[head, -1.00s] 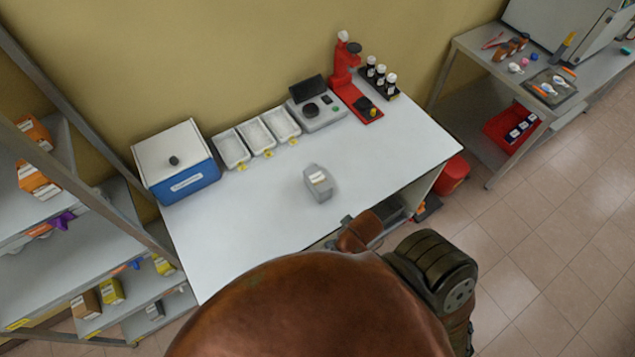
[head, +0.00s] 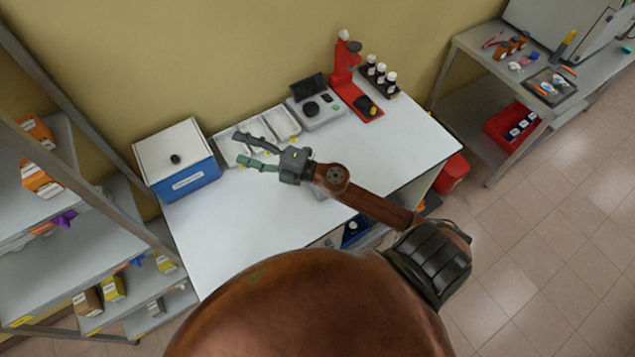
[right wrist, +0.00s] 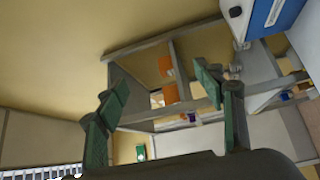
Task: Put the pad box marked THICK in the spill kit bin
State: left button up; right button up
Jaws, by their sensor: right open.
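No marking THICK can be read on any box. Labelled boxes stand on the left shelf rack: orange ones (head: 40,180) higher up, and a brown box (head: 88,302) and yellow boxes (head: 113,288) lower down. Orange boxes (right wrist: 170,92) also show in the right wrist view. A red bin (head: 453,174) stands on the floor by the table's right end; I cannot tell whether it is the spill kit bin. My right gripper (head: 242,150) is open and empty above the white trays; its spread fingers (right wrist: 157,95) show in the right wrist view. My left gripper is out of view.
On the white table (head: 225,245) are a blue box with white lid (head: 185,182), white trays (head: 283,122), a grey instrument (head: 318,112) and a red stand (head: 345,75). My right arm mostly hides a grey labelled container. The table's front left is clear.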

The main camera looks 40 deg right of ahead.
jog(key=s+a+f+n+g, duration=0.2)
jog(key=f+n+g, duration=0.3)
jog(key=f, duration=0.2)
jog(key=s+a+f+n+g, duration=0.1)
jog(key=s+f+n+g, duration=0.1)
jog(key=f+n+g, duration=0.4)
jog(key=s+d+f+g+h, duration=0.1)
jog(key=d+f+h, duration=0.2)
jog(key=d, duration=0.4)
jog(key=d+f+g+h, duration=0.1)
jog(key=d+f+h, duration=0.3)
jog(key=d, duration=0.4)
jog(key=s+d+f+g+h, duration=0.1)
jog(key=d+f+h, duration=0.2)
jog(key=d, duration=0.5)
jog(key=shift+s+d+f, duration=0.15)
jog(key=shift+s+f, duration=0.2)
jog(key=shift+f, duration=0.3)
jog(key=shift+d+f+h, duration=0.25)
jog(key=shift+d+h, duration=0.05)
jog(key=shift+f+g+p, duration=0.3)
jog(key=shift+f+p, duration=0.15)
jog(key=shift+f, duration=0.5)
jog(key=f, duration=0.1)
jog(key=f+p, duration=0.1)
jog(key=f, duration=0.2)
jog(key=shift+w+f+p, duration=0.1)
jog(key=shift+w+p, duration=0.25)
jog(key=shift+f, duration=0.55)
